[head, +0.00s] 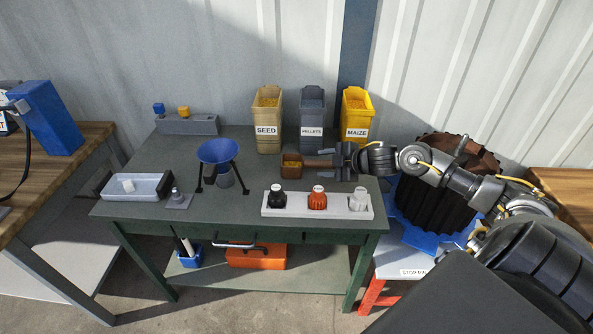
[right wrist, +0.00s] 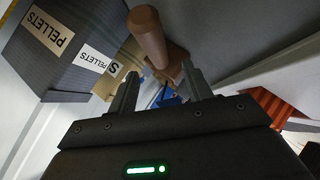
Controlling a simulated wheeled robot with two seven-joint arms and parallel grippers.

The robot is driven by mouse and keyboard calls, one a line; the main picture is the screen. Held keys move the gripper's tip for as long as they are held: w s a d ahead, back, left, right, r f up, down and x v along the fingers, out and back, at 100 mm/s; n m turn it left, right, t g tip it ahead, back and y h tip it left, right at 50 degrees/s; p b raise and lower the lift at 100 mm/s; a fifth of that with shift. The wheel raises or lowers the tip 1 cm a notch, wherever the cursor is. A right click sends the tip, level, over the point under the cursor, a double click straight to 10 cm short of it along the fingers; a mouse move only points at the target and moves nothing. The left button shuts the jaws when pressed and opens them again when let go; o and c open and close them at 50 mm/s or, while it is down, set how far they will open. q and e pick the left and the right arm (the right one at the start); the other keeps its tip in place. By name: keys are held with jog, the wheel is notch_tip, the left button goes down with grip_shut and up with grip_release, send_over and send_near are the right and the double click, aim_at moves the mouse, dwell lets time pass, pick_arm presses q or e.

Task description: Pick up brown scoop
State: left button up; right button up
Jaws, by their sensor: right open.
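The brown scoop (head: 291,167) lies on the green table (head: 240,207), in front of the seed and pellets bins, with its handle pointing right. My right gripper (head: 340,159) is at the handle end, coming in from the right. In the right wrist view the brown handle (right wrist: 149,38) shows just beyond the open fingertips (right wrist: 160,82). Whether the fingers touch the handle cannot be told. My left gripper is not in view.
Bins labelled SEED (head: 267,120), PELLETS (head: 312,118) and MAIZE (head: 356,115) stand behind the scoop. A white tray (head: 272,212) with three knobbed items is in front. A blue funnel (head: 219,151) on a stand is to the left. A dark ribbed tub (head: 430,200) stands right of the table.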

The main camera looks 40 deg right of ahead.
aim_at(314, 163)
jog(key=shift+w, duration=0.15)
jog(key=x, duration=0.4)
jog(key=shift+w+f, duration=0.2)
jog(key=shift+w+a+f, duration=0.15)
jog(key=shift+w, duration=0.1)
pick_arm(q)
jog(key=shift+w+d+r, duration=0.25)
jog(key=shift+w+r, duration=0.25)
pick_arm(e)
grip_shut()
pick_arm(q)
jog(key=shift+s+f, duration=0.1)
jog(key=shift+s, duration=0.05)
